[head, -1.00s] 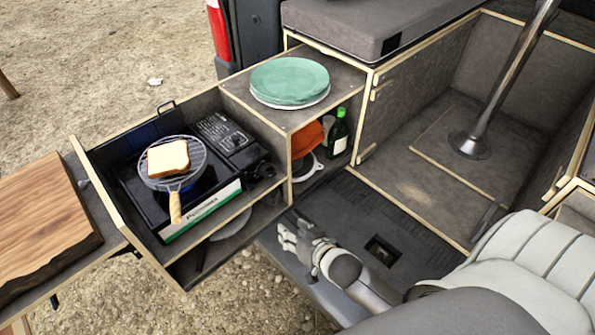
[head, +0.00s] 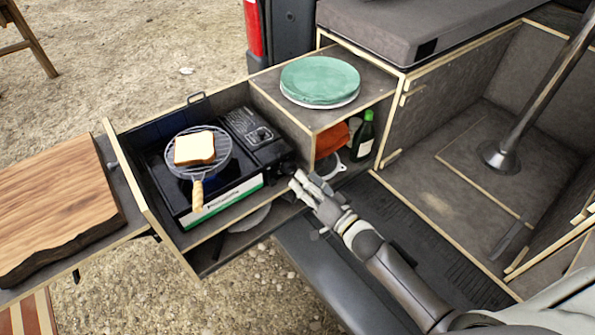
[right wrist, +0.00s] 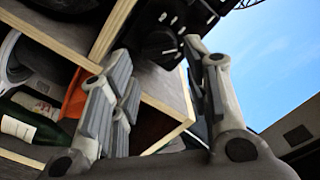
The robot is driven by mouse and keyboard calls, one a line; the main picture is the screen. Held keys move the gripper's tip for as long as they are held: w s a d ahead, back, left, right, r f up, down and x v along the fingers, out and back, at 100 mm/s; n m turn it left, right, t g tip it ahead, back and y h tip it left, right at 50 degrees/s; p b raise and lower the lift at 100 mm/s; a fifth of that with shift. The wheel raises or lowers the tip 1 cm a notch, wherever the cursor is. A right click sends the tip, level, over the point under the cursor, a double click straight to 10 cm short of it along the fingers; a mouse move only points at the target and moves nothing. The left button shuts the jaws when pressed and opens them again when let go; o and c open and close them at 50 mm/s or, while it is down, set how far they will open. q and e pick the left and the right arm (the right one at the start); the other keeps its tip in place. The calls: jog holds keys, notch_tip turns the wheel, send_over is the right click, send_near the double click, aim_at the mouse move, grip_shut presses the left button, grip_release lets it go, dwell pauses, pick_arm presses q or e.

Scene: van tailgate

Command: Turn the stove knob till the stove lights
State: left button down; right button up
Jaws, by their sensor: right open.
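The black camping stove (head: 247,182) sits in the pulled-out drawer, its white-and-green front strip facing me. A round grill pan (head: 197,187) with a wooden handle lies on it, holding a slice of bread (head: 194,148). A dark bluish area shows around the pan; I cannot tell if there is a flame. The dark stove knob (head: 287,168) is at the stove's right end. My right gripper (head: 299,184) is open and empty, close to the knob. In the right wrist view the knob (right wrist: 160,45) appears between the open fingertips, seemingly untouched. My left gripper is out of view.
A cabinet with green plates (head: 320,80) on top stands right behind the knob. A green bottle (head: 364,135) and an orange item (head: 331,139) are inside it. A wooden board (head: 55,205) lies at left. The drawer wall (head: 150,190) borders the stove.

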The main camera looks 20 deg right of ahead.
aim_at(291, 169)
jog(key=x, duration=0.4)
jog(key=shift+w+a, duration=0.1)
jog(key=shift+w, duration=0.15)
jog(key=c, duration=0.7)
jog(key=shift+c, duration=0.2)
